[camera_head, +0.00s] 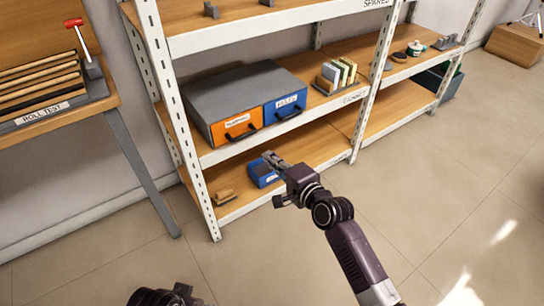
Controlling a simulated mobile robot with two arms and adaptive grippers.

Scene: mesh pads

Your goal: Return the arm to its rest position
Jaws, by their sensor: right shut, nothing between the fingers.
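My right arm reaches in from the bottom right, and its gripper (268,157) is in front of the shelf unit at the lower shelf. Its fingers are together with nothing between them. In the picture it overlaps a small blue bin (260,174) on the lower shelf and hides part of it; I cannot tell whether they touch. A dark part of my left arm shows at the bottom edge, but its gripper is out of view.
The white-framed shelf (215,215) holds a grey cabinet (235,88) with an orange drawer (237,126) and a blue drawer (286,105). A small wooden block (225,196) lies low left. A roll-test bench (100,107) stands left. The floor (455,190) at right is clear.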

